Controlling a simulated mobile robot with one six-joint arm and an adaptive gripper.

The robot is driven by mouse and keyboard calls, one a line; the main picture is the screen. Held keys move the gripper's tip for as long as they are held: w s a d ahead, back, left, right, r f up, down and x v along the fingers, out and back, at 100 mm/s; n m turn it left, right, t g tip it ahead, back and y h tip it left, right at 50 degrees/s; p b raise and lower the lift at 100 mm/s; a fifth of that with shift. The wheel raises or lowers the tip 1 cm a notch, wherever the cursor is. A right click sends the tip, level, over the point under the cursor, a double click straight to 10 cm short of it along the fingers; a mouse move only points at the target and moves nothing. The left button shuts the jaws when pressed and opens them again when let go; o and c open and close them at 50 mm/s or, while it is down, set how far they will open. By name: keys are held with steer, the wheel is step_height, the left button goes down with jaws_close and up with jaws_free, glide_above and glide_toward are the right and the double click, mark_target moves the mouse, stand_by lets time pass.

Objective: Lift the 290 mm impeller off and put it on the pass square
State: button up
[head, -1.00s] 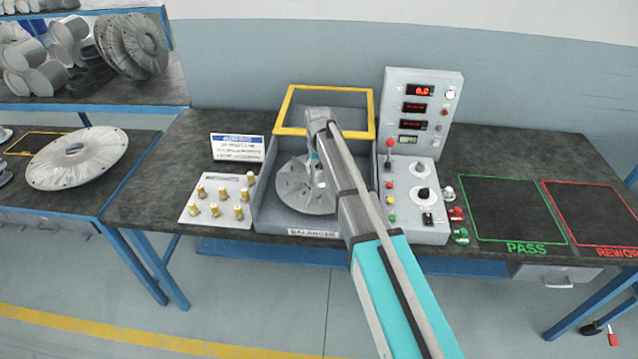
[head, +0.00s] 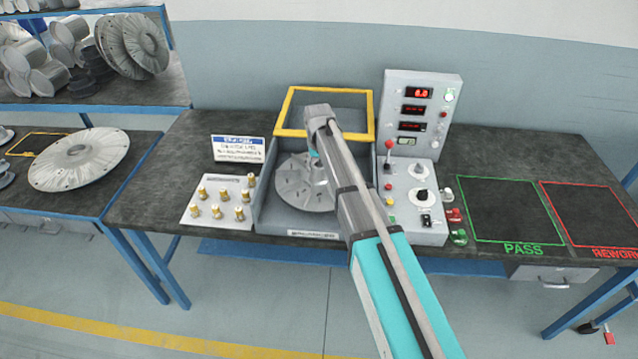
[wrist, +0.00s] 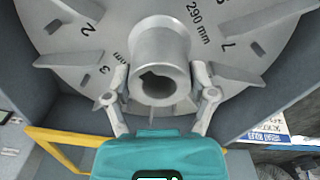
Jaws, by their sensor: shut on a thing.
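The grey 290 mm impeller (head: 301,184) is in the balancer box (head: 268,212); my arm hides part of it in the head view. The wrist view shows its disc (wrist: 95,62) with radial vanes, numbers and the "290 mm" mark. My gripper (wrist: 162,88) is shut on the impeller's central hub (wrist: 160,62), one finger on each side. Whether the disc touches its support is hidden. The pass square (head: 508,210), outlined in green, is empty on the bench to the right.
The control panel (head: 412,195) with a red-knobbed lever and upright display stands between the balancer and the pass square. The yellow-framed guard (head: 283,108) stands open behind. Brass weights (head: 218,205) are at left. The red rework square (head: 597,212) is empty.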

step_height(320, 180, up, 7)
steer(key=p, duration=0.6)
steer(key=shift+f, duration=0.15)
stand_by(0.7)
steer(key=shift+s, duration=0.1)
stand_by(0.7)
